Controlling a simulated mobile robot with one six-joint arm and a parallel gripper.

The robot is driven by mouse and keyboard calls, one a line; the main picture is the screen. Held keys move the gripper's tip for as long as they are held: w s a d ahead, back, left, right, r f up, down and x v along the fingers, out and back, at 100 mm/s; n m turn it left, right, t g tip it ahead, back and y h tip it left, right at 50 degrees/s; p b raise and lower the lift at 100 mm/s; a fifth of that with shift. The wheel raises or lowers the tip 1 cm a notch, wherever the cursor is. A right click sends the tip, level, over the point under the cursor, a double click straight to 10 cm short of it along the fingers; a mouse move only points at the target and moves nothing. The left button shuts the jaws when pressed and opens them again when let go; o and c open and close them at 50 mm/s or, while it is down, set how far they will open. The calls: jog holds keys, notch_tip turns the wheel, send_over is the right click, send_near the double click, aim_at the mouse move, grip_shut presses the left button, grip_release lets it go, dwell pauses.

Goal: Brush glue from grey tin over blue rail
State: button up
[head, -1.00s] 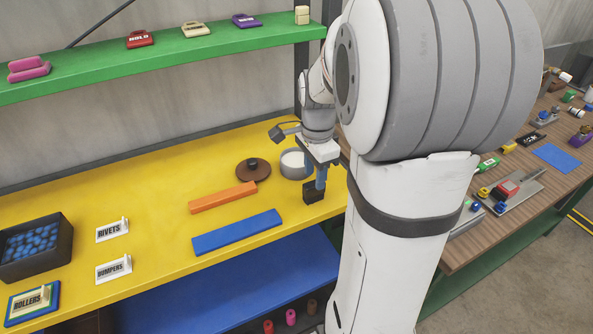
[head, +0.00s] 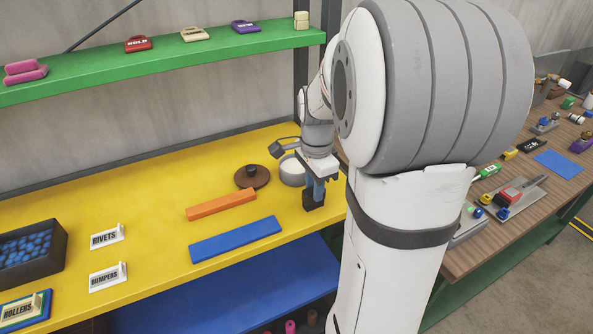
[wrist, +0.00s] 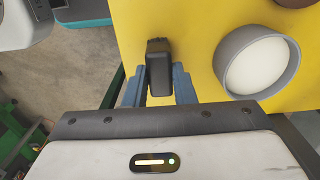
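The blue rail (head: 235,240) lies flat on the yellow bench near its front edge. The grey tin (head: 291,172) stands open behind my gripper; its pale glue fills the round mouth in the wrist view (wrist: 257,68). A dark block-like tool, seemingly the brush (head: 313,202), stands near the bench's front edge, right of the rail. My gripper (head: 318,188) points down over it. In the wrist view its blue fingers flank the dark tool (wrist: 159,68) closely on both sides. Whether they press on it cannot be made out.
A brown lid with a black knob (head: 252,177) lies left of the tin. An orange bar (head: 221,204) lies behind the blue rail. Label stands and a dark bin (head: 30,250) of blue pieces are at the left. A green shelf (head: 170,55) runs above.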

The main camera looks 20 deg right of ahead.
grip_shut()
jog(key=shift+r, duration=0.1)
jog(key=shift+r+p, duration=0.65)
jog(key=shift+r, duration=0.1)
notch_tip(320, 180, up, 7)
jog(key=p, duration=0.5)
jog(key=shift+r+p, duration=0.2)
jog(key=shift+p, duration=0.1)
